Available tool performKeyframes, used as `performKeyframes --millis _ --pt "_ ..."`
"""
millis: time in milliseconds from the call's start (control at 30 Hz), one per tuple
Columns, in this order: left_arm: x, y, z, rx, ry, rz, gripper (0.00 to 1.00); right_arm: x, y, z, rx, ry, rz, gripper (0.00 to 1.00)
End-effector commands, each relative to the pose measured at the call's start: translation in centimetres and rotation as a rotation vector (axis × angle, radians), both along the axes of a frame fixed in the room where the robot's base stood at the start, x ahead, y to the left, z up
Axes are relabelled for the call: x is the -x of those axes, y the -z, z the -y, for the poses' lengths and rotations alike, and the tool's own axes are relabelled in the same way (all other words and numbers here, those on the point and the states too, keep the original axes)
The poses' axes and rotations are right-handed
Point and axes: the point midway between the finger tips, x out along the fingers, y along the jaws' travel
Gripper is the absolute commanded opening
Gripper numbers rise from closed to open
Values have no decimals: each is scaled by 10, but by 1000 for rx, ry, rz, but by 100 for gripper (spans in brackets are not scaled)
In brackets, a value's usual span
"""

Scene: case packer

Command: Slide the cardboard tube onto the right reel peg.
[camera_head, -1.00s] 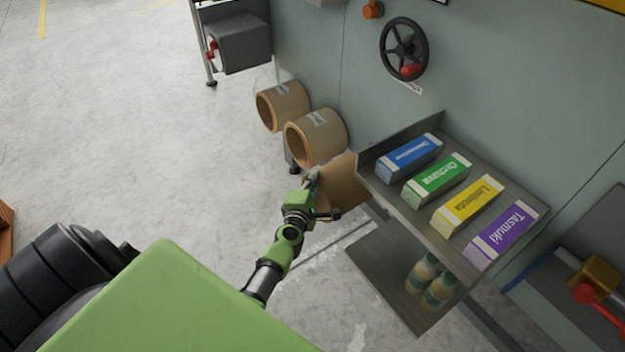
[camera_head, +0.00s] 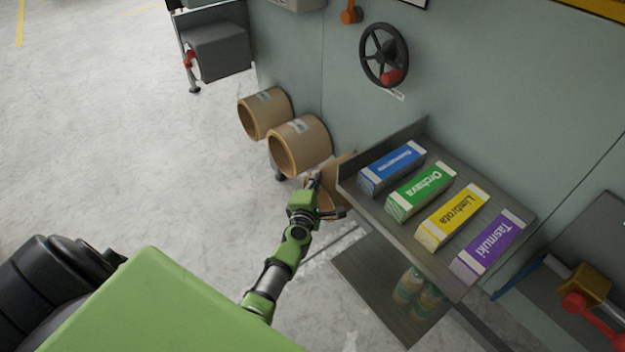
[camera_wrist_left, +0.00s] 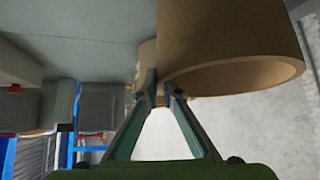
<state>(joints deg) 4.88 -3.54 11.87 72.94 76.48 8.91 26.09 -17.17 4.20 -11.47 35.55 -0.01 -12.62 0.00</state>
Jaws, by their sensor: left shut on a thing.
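My left gripper (camera_head: 331,193) is shut on the wall of a cardboard tube (camera_head: 331,174). The tube is plain brown, and in the head view the shelf hides part of it. In the left wrist view the tube (camera_wrist_left: 235,45) fills the upper right, its round open end facing down. The gripper (camera_wrist_left: 158,88) has its fingers at the tube's left edge, with more brown surface just behind. Two more brown tubes, an outer one (camera_head: 264,112) and an inner one (camera_head: 301,145), sit side by side against the machine wall. I cannot make out the right reel peg. My right gripper is out of view.
A metal shelf (camera_head: 352,192) with blue, green, yellow and purple cartons stands right beside the held tube. A lower shelf (camera_head: 372,292) carries jars. A handwheel (camera_head: 384,55) is on the machine wall (camera_head: 300,60). The floor at left is open.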

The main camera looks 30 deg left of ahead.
Motion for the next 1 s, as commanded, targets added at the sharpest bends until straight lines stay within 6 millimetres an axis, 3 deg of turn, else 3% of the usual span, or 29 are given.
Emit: performKeyframes --millis 1000 --pt "-7 -2 5 1 -1 3 0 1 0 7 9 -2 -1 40"
